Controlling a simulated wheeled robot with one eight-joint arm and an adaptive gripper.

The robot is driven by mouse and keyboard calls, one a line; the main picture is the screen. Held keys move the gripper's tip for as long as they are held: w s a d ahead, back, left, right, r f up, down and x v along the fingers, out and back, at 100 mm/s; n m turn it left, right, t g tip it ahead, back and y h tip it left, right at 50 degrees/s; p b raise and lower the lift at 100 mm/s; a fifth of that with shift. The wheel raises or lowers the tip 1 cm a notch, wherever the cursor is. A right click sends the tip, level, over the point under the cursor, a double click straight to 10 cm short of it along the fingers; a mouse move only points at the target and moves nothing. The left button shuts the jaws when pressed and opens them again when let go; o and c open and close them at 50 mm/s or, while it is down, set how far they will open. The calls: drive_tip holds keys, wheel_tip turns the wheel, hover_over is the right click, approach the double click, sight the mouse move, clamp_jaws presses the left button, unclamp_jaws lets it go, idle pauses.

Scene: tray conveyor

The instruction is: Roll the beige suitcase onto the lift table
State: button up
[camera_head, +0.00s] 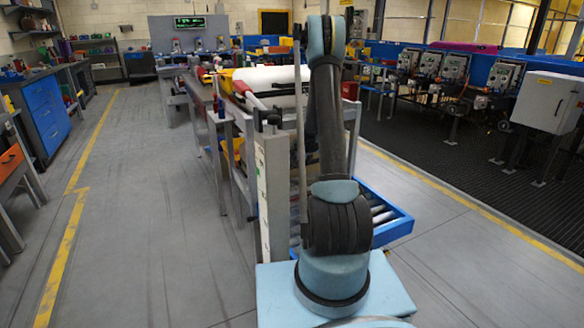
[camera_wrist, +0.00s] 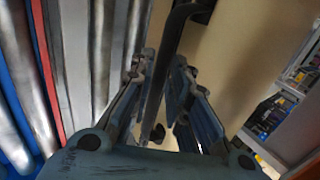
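A plain beige surface, apparently the beige suitcase (camera_wrist: 235,50), fills the upper right middle of the wrist view. A dark curved bar that looks like its handle (camera_wrist: 180,22) runs down in front of it. My gripper (camera_wrist: 163,75) has its two fingers on either side of this bar; whether they press on it I cannot tell. In the head view my arm hides the gripper. A tall pale panel (camera_head: 273,195) stands left of my arm, and I cannot tell whether it is the suitcase. A blue-framed roller bed, apparently the lift table (camera_head: 399,226), shows right of my arm.
Metal rollers (camera_wrist: 102,55) run along the left of the wrist view. A conveyor line (camera_head: 222,130) stretches away behind the pale panel. Blue drawers (camera_head: 52,117) stand at the left wall, machines (camera_head: 428,70) at the right. Grey floor (camera_head: 150,210) is free on the left.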

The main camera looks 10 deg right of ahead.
drive_tip(key=shift+x, duration=1.35)
clamp_jaws()
